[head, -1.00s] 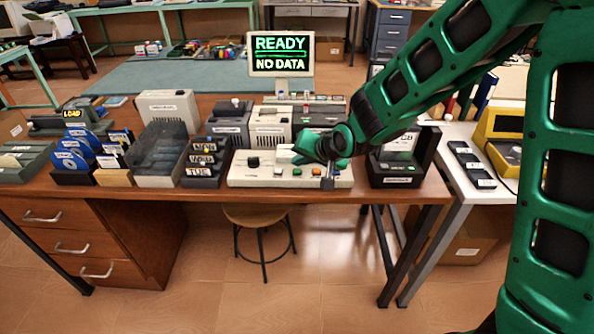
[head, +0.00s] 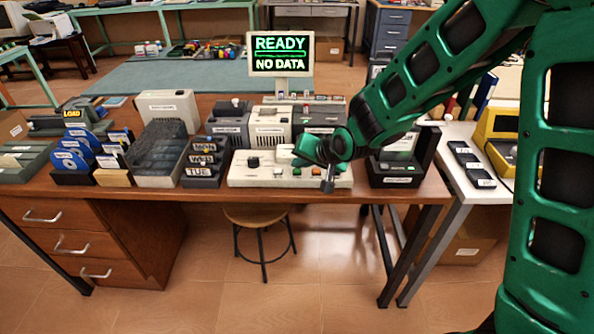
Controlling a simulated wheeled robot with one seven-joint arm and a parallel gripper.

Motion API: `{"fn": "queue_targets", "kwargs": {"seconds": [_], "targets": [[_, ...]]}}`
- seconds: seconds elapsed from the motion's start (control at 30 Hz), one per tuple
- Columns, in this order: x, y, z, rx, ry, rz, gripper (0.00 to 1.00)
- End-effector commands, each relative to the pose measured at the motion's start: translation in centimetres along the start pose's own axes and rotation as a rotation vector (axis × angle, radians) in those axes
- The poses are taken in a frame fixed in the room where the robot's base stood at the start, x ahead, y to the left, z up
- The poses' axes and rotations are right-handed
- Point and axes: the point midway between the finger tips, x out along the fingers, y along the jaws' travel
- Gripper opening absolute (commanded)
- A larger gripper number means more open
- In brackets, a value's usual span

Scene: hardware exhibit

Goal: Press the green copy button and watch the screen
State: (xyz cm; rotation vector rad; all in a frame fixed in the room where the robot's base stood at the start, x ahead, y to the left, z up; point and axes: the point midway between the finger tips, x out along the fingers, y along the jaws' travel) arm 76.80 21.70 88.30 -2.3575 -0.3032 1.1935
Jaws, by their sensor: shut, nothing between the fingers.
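The cream control panel (head: 245,180) lies at the front of the brown desk. It carries a black knob and a row of small buttons, among them a green button (head: 297,171) with an orange one just right of it. My gripper (head: 327,187) points down over the panel's front right part, to the right of the green button. Its fingers are shut and empty; whether they touch the panel I cannot tell. The screen (head: 281,54) behind the desk reads "READY" and "NO DATA" in green and pale letters, with a green bar between.
Grey and cream machines (head: 269,128) stand behind the panel. A holder of day-labelled cards (head: 204,165) is left of it, a dark open-fronted unit (head: 395,170) right of it. A stool (head: 262,218) is under the desk. My arm crosses the right side.

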Motion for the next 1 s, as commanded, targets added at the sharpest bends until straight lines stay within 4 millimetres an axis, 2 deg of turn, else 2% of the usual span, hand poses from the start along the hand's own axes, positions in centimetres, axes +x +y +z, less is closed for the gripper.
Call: {"fn": "queue_targets", "kwargs": {"seconds": [1.0], "targets": [[0.53, 0.41, 0.37, 0.000, 0.000, 0.000, 0.00]]}}
